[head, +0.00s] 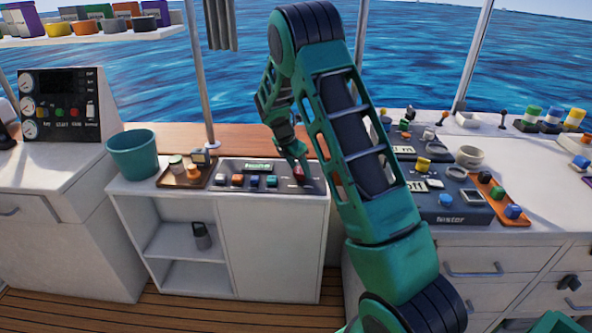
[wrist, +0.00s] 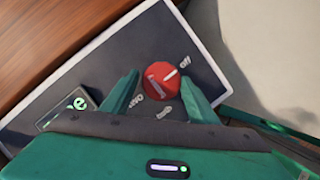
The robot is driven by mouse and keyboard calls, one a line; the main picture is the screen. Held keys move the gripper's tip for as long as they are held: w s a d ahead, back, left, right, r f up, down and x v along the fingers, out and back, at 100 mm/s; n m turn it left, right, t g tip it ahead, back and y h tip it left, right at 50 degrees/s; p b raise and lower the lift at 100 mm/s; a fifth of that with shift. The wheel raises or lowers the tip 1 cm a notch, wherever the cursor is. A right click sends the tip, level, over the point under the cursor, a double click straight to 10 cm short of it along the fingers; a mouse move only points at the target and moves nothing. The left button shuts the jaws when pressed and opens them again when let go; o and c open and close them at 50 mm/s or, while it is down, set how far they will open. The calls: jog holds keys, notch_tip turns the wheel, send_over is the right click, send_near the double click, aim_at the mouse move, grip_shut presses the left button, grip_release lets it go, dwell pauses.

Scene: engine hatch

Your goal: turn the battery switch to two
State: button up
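The battery switch is a red round knob (wrist: 160,79) on a dark panel with a pale edge (wrist: 92,68). Its white pointer mark aims towards the label "off" at the upper right. Other labels lie around the knob's near side, partly hard to read. In the head view the red knob (head: 299,173) is at the right end of the counter panel (head: 285,187). My gripper (wrist: 158,84) is open, with one green finger on each side of the knob; I cannot tell whether they touch it. In the head view my gripper (head: 296,158) is just above the knob.
Several coloured buttons (head: 254,181) and a green display (head: 258,166) share the panel. A small tray (head: 172,184) and a green bucket (head: 133,153) stand to the left. A second, crowded console (head: 447,208) is to the right, behind my arm.

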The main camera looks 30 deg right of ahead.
jog(key=c, duration=0.6)
jog(key=shift+a, duration=0.25)
jog(key=shift+w+d, duration=0.1)
